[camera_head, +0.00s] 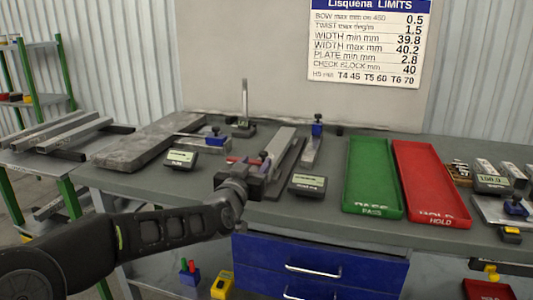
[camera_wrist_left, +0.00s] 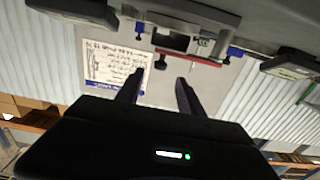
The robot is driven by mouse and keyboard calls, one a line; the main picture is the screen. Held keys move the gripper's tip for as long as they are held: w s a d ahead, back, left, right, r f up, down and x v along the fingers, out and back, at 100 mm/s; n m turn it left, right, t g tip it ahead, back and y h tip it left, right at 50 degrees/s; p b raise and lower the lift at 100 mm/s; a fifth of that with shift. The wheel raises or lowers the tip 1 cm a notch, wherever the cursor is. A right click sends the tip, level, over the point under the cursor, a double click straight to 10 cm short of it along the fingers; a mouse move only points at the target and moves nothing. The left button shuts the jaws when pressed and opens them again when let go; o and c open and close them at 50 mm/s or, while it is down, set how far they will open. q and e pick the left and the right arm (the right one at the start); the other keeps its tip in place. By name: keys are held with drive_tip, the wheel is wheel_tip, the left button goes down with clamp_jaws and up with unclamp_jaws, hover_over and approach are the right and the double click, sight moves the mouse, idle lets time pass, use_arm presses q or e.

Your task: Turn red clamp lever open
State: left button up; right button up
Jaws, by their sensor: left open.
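The red clamp lever (camera_head: 240,159) is a thin red bar on the fixture in the middle of the table, partly hidden behind my left gripper in the head view. In the left wrist view the red lever (camera_wrist_left: 189,59) runs nearly level across the grey metal fixture (camera_wrist_left: 200,18), just beyond the fingertips. My left gripper (camera_head: 262,168) is at the near side of the fixture. Its two fingers (camera_wrist_left: 160,77) are apart with nothing between them, and the lever appears a short way ahead of them. I cannot tell whether a fingertip touches it. My right gripper is not in view.
Two small displays (camera_head: 181,159) and (camera_head: 307,184) stand either side of the fixture. A grey slab (camera_head: 145,145) lies to the left. A green tray (camera_head: 374,178) and a red tray (camera_head: 430,183) lie to the right. Blue drawers (camera_head: 320,265) are below the tabletop.

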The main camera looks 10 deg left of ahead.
sight(263, 155)
use_arm(q)
drive_tip(key=shift+w+d+p, duration=0.15)
drive_tip(key=shift+w+p, duration=0.1)
drive_tip(key=shift+w, duration=1.75)
drive_tip(key=shift+w+d+p, duration=0.1)
drive_tip(key=shift+w+p, duration=0.15)
drive_tip(key=shift+w, duration=1.7)
drive_tip(key=shift+c, duration=0.6)
drive_tip(key=shift+f, duration=0.1)
clamp_jaws()
